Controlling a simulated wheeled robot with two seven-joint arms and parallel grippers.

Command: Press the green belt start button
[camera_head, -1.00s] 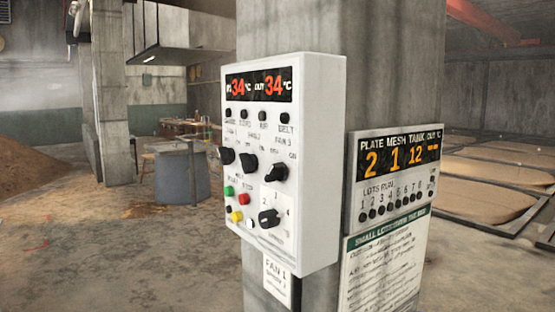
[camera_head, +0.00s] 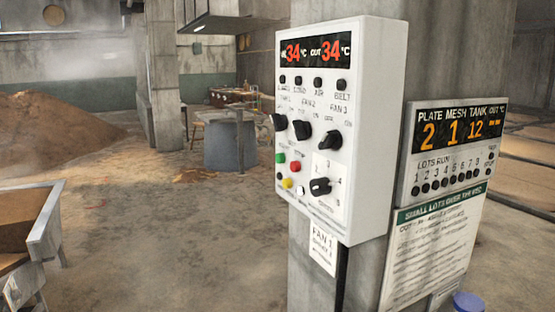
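A white control box (camera_head: 339,130) is fixed to a concrete pillar right of centre in the head view. The green button (camera_head: 280,158) sits at the lower left of its face, with a red button (camera_head: 295,166) to its right and a yellow button (camera_head: 287,183) below. Three black fan knobs (camera_head: 301,129) are above, and a numbered black selector knob (camera_head: 320,186) is at lower right. The display (camera_head: 316,50) reads 34 and 34 in red. Neither of my grippers is in view.
A second panel (camera_head: 456,150) reading 2, 1, 12 and a paper notice (camera_head: 432,245) are on the pillar to the right. A metal-edged trough (camera_head: 47,222) stands at the left. A grey tub (camera_head: 230,140) and a grain heap (camera_head: 50,135) are behind. The floor between is clear.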

